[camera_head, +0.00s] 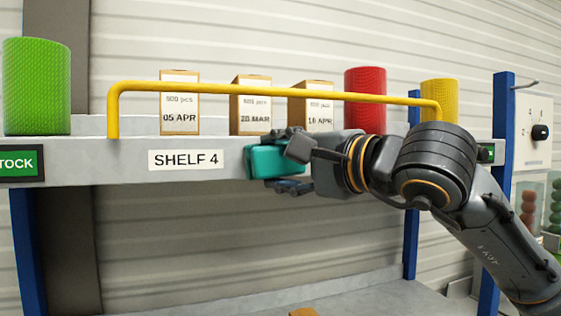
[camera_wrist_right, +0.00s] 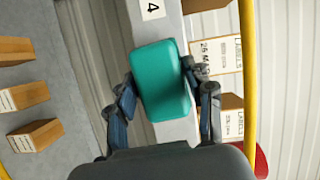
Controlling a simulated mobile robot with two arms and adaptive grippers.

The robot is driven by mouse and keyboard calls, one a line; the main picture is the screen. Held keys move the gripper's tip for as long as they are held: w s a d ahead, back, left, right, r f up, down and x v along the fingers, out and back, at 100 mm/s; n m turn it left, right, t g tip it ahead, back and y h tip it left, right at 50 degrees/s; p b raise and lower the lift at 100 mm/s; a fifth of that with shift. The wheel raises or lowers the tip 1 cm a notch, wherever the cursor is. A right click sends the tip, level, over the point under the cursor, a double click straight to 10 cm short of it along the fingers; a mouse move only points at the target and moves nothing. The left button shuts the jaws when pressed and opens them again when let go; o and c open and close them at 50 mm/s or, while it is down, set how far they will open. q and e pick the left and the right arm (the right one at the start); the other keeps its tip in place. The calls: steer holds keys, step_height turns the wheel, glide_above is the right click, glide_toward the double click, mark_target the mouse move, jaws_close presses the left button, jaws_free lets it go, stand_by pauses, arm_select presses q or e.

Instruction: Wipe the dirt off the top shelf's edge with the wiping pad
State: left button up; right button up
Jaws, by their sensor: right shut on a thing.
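The top shelf's grey front edge (camera_head: 123,161) runs across the head view and carries a "SHELF 4" label (camera_head: 186,159). My right gripper (camera_head: 282,162) is shut on the teal wiping pad (camera_head: 264,162) and holds it at the shelf edge, right of the label. In the right wrist view the pad (camera_wrist_right: 160,80) sits between the two fingers and covers part of the edge (camera_wrist_right: 177,132). I cannot tell whether the pad touches the edge. No dirt can be made out on the visible edge. My left gripper is not in view.
A yellow rail (camera_head: 270,91) spans above the edge. Behind it stand label boxes (camera_head: 179,103), a green roll (camera_head: 36,86), a red roll (camera_head: 366,98) and a yellow roll (camera_head: 438,97). Blue posts (camera_head: 503,105) support the shelf. Boxes (camera_wrist_right: 33,135) stand on a lower level.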

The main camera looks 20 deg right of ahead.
steer(key=shift+w, duration=0.45)
steer(key=shift+d, duration=0.6)
steer(key=shift+d+b, duration=0.4)
steer(key=shift+d, duration=1)
steer(key=shift+a, duration=0.1)
steer(key=shift+a, duration=1.95)
